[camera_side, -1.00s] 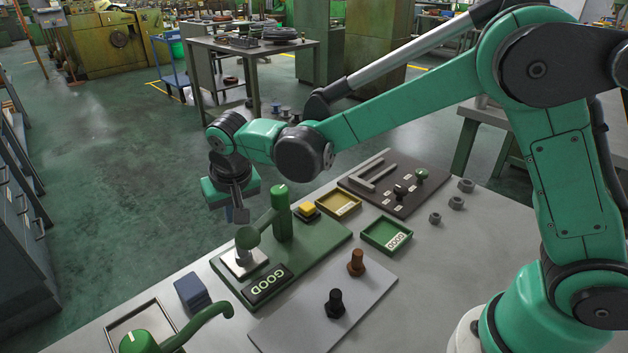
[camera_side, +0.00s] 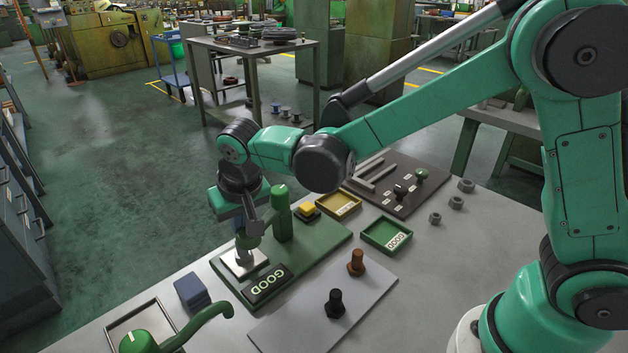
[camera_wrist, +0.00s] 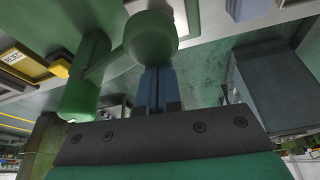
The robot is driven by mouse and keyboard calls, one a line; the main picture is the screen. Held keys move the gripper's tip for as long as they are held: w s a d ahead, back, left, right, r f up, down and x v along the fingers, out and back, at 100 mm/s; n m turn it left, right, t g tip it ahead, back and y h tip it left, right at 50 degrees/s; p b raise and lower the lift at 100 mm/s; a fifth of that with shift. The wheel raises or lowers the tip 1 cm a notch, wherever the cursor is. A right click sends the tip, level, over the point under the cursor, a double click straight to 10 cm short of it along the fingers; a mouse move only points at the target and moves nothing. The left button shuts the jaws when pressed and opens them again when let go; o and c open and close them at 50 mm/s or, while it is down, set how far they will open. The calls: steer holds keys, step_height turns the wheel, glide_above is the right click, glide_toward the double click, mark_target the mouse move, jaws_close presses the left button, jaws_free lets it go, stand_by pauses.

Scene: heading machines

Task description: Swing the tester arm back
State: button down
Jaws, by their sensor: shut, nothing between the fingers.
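The tester is a green base (camera_side: 328,241) with an upright green post (camera_side: 283,220), a silver plate (camera_side: 243,262) and a "GOOD" sign (camera_side: 266,284). The tester arm runs from the post to a green ball end over the plate; my wrist partly hides it in the side view. In the wrist view the ball (camera_wrist: 150,38) and the post (camera_wrist: 84,85) show clearly. My gripper (camera_wrist: 158,70) is shut and empty, its blue-grey fingertips right up at the ball. Whether they touch it I cannot tell.
A yellow tray (camera_side: 339,206) and a green "GOOD" tray (camera_side: 387,235) lie right of the tester. A grey plate with a brown bolt (camera_side: 356,262) and a black bolt (camera_side: 335,303) is in front. A blue block (camera_side: 191,292) and a green hooked lever (camera_side: 205,315) stand at left.

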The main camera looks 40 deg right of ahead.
steer(key=shift+s, duration=0.2)
steer(key=n, duration=0.1)
steer(key=s+n, duration=0.1)
steer(key=s+n+y, duration=0.1)
steer(key=shift+d+n, duration=0.25)
steer(key=shift+n, duration=0.05)
steer(key=s+n, duration=0.1)
steer(key=s+d+n+y, duration=0.1)
steer(key=n, duration=0.2)
steer(key=shift+s+d+n+g+y, duration=0.25)
steer(key=shift+s+n+g+y, duration=0.05)
steer(key=shift+s, duration=0.1)
steer(key=d+n, duration=0.1)
steer(key=s+n+y, duration=0.1)
steer(key=n, duration=0.1)
steer(key=shift+s+d+g, duration=0.25)
steer(key=shift+d+g, duration=0.15)
steer(key=shift+s+d, duration=0.4)
steer(key=shift+d, duration=0.5)
